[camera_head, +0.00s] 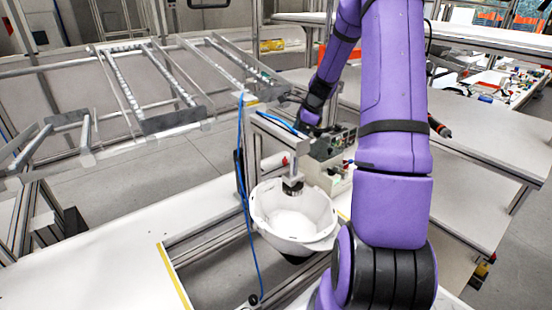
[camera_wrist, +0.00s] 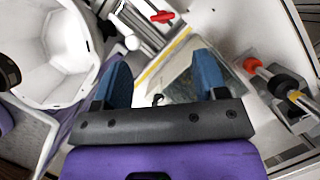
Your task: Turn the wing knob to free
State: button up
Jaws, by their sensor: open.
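A red wing knob (camera_wrist: 162,17) shows at the top of the wrist view, beside metal rails and beyond my fingertips. My gripper (camera_wrist: 163,68) is open, with its two blue fingers apart and nothing held between them. The knob lies apart from both fingers. In the head view, my gripper is partly hidden behind the metal frame (camera_head: 270,124), above the helmet shell. I cannot make out the wing knob clearly there. The white helmet shell (camera_head: 292,212) hangs open side up under the frame's clamp. It also shows at the left of the wrist view (camera_wrist: 62,62).
A blue cable (camera_head: 246,215) hangs along the frame. A grey control box (camera_head: 335,143) stands behind the helmet shell. The white bench (camera_head: 90,265) at the left is mostly clear.

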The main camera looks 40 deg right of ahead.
aim_at(286, 160)
jog(key=x, duration=1.1)
jog(key=shift+w+d+f, duration=0.15)
jog(key=shift+f, duration=0.1)
jog(key=c, duration=0.9)
